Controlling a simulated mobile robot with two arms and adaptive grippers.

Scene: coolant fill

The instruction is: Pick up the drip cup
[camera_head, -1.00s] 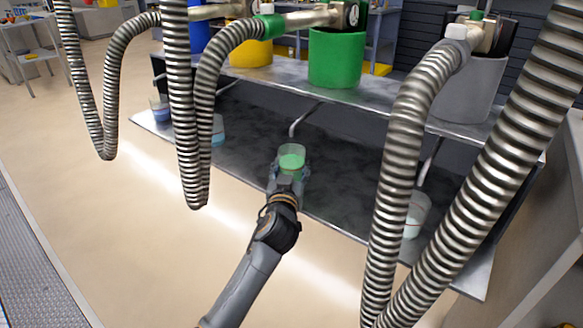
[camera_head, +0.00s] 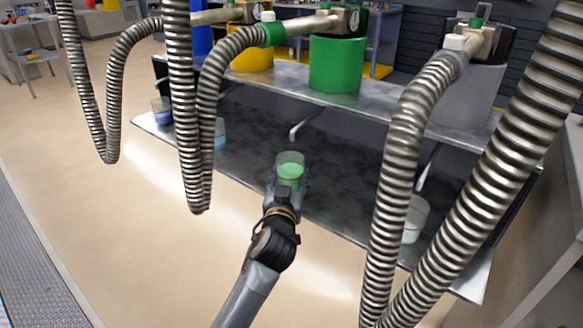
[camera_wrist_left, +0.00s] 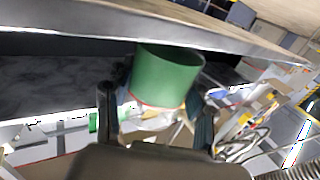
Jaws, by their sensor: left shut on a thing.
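A clear drip cup with green liquid (camera_head: 290,171) is held by my left gripper (camera_head: 286,186) over the front part of the lower shelf. In the left wrist view the green cup (camera_wrist_left: 166,76) sits between the two dark fingers of the left gripper (camera_wrist_left: 155,118), which are closed on its sides. The cup looks roughly upright in the head view. A gap under the cup cannot be judged. My right gripper does not show in either view.
The lower dark shelf (camera_head: 250,140) also bears a cup with pale liquid (camera_head: 414,222) at right and blue cups (camera_head: 162,110) at left. A green drum (camera_head: 337,64) stands on the upper shelf. Thick metal hoses (camera_head: 187,130) hang in front at left and right.

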